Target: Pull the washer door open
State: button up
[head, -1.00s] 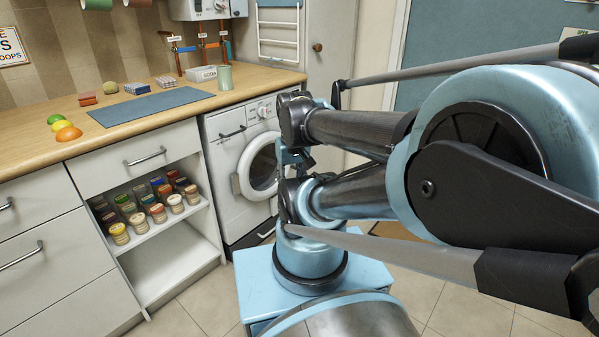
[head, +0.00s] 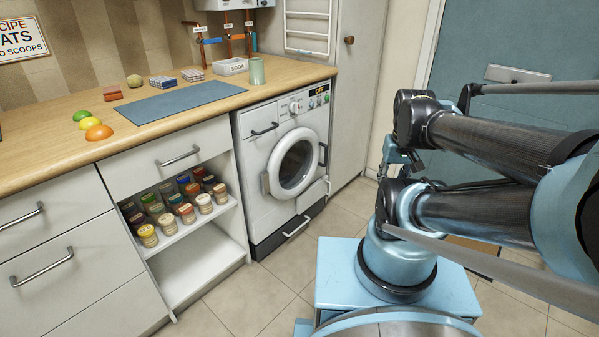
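The washer (head: 262,207) is white and stands under the worktop at the middle of the head view. Its round door (head: 273,166) has a white ring and dark glass, and looks shut against the front. A dark upright handle (head: 323,154) shows at the door's right side, and a grey hinge-like piece (head: 264,183) at its left. My gripper (head: 398,160) is right of the washer, apart from the door, with a gap of floor and cupboard between in the picture. My arm partly hides it, and its fingers are too small to read.
A worktop (head: 40,160) above the washer holds a blue mat, fruit, a soda box and a green cup. Left of the washer is an open shelf (head: 190,268) with several jars. A tall cupboard (head: 358,100) stands right of the washer.

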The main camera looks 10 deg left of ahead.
aim_at(270, 182)
jog(key=z, duration=0.05)
jog(key=i, duration=0.5)
jog(key=z, duration=1.6)
jog(key=k, duration=0.8)
